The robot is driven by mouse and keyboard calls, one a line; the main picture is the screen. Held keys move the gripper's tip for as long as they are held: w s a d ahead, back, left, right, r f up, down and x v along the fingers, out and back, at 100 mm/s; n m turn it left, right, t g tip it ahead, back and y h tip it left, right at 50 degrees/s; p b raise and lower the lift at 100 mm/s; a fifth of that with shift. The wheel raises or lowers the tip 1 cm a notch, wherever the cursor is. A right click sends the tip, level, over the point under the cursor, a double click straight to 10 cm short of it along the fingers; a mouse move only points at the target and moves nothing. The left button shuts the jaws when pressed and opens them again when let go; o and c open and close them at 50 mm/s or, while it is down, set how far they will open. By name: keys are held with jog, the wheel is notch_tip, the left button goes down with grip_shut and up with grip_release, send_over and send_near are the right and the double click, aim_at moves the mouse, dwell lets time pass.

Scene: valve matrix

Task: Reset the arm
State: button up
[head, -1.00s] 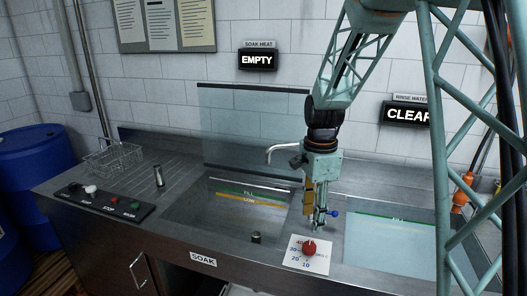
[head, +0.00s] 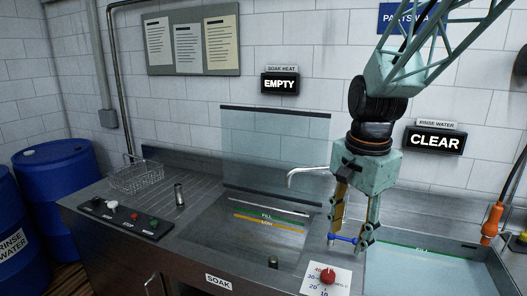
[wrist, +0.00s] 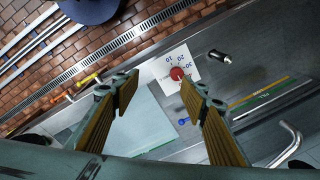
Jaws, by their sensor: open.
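My gripper (head: 349,241) hangs from my arm, fingers pointing down, over the strip of counter between the soak basin and the rinse basin. Its two fingers are apart with nothing held between them, which the wrist view (wrist: 160,100) also shows. A small blue handle (head: 343,239) appears between the fingertips in the head view. In the wrist view the blue handle (wrist: 183,121) lies below, near the right finger, and looks apart from it. The red dial knob (head: 328,277) on its white plate is in front of the gripper; it shows in the wrist view (wrist: 177,74).
The soak basin (head: 253,243) has a curved tap (head: 305,172) and a glass panel (head: 272,150) behind it. The rinse basin (head: 420,275) is at right. A button panel (head: 122,218) and wire basket (head: 136,178) are at left. Signs read EMPTY (head: 279,84) and CLEAR (head: 435,141).

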jog(key=s+r+n+t, duration=0.1)
jog(key=s+r+n, duration=0.2)
jog(key=s, duration=0.6)
jog(key=s+r+n+t, duration=0.1)
jog(key=s+r+n, duration=0.2)
jog(key=s, duration=0.7)
jog(key=s+r+n, duration=0.3)
jog(key=s+n, duration=0.2)
jog(key=s, duration=0.5)
jog(key=shift+r+n+t, duration=0.3)
jog(key=shift+n+t, duration=0.1)
jog(key=shift+c, duration=0.7)
